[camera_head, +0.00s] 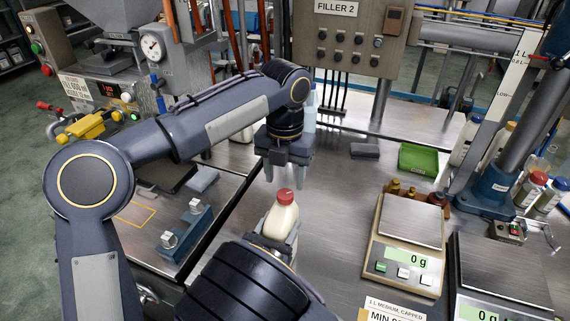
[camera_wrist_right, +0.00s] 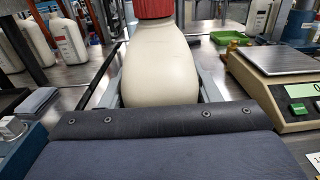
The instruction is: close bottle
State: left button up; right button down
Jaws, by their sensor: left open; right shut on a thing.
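A cream bottle (camera_head: 279,222) with a red cap (camera_head: 285,196) on top stands upright near the middle of the metal bench in the head view. In the right wrist view the bottle (camera_wrist_right: 160,70) fills the middle, with the red cap (camera_wrist_right: 153,9) cut off by the top edge. My right gripper (camera_wrist_right: 158,98) is shut on the bottle's body, one finger on each side. My left gripper (camera_head: 283,176) hangs pointing down just above the cap, open, its fingertips apart. Whether the cap sits tight cannot be told.
A scale (camera_head: 405,262) reading 0 g stands to the right, with a second scale (camera_head: 502,268) beside it. A green tray (camera_head: 418,158) and a grey block (camera_head: 364,151) lie behind. A blue fixture (camera_head: 186,232) stands at left. Capped bottles (camera_head: 530,188) stand far right.

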pick_arm(q)
jog(key=n, duration=0.5)
jog(key=shift+r, duration=0.1)
jog(key=n, duration=0.8)
jog(key=shift+d+r, duration=0.1)
jog(key=shift+r, duration=0.1)
jog(key=n, duration=0.5)
jog(key=shift+r, duration=0.15)
jog(key=n, duration=0.5)
jog(key=shift+r, duration=0.2)
jog(key=n, duration=0.5)
jog(key=shift+r, duration=0.2)
jog(key=n, duration=0.5)
jog(key=shift+r+n, duration=0.2)
jog(key=shift+n, duration=0.1)
jog(key=n, duration=0.5)
jog(key=shift+r, duration=0.25)
jog(key=n, duration=0.6)
jog(key=shift+w+r, duration=0.1)
jog(key=shift+r, duration=0.25)
